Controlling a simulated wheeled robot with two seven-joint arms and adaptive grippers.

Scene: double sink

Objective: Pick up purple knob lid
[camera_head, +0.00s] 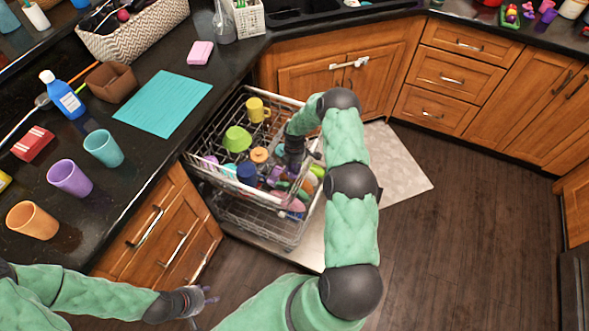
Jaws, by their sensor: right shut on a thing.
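My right gripper (284,172) reaches down into the upper rack of the open dishwasher (292,104). It is shut on what appears to be the purple knob lid (274,175), a small purple patch low at its fingers. The arm and the crowded dishes hide most of the lid and the grip. My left gripper (207,298) is open and empty, low over the floor in front of the cabinets, well away from the rack.
Around the lid the rack holds a green bowl (238,139), a yellow mug (257,110), a blue cup (247,172) and colourful dishes. Cups and a teal mat (163,103) are on the left counter (150,165). The floor (450,250) at right is clear.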

